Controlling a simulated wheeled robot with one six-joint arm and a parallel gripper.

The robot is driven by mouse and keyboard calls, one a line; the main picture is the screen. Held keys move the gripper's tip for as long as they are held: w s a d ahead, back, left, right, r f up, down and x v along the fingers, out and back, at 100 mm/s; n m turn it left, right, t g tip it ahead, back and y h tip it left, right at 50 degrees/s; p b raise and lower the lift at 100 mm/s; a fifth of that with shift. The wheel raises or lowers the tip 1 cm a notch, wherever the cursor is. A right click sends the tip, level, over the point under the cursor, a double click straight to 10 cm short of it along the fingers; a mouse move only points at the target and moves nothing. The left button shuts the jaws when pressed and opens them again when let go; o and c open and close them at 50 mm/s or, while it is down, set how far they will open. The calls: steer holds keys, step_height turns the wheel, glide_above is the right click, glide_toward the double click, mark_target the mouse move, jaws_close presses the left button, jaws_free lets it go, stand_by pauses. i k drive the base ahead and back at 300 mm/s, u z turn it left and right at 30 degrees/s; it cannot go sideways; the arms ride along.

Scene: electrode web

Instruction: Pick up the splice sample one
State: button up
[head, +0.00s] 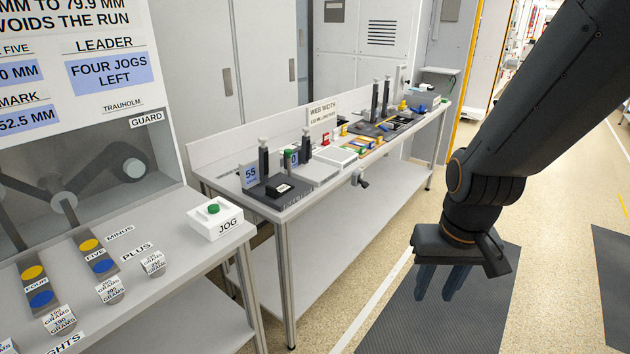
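I cannot single out splice sample one by any readable label; the small items on the long bench (335,210) are too small to tell apart. My gripper (441,284) hangs at the right, fingers pointing down, over the dark floor mat (440,325). It is well apart from the bench and touches nothing. Its fingers look spread, with nothing between them.
The bench holds a "55" display (250,175), dark stands (264,160), a "web width" sign (322,112) and several coloured pieces. Nearer left is a machine table with a green JOG button (213,208) and labelled gram weights (153,262). The floor aisle is clear.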

mark_target(274, 194)
steer(key=u, duration=0.1)
steer(key=i, duration=1.2)
steer(key=u, duration=0.6)
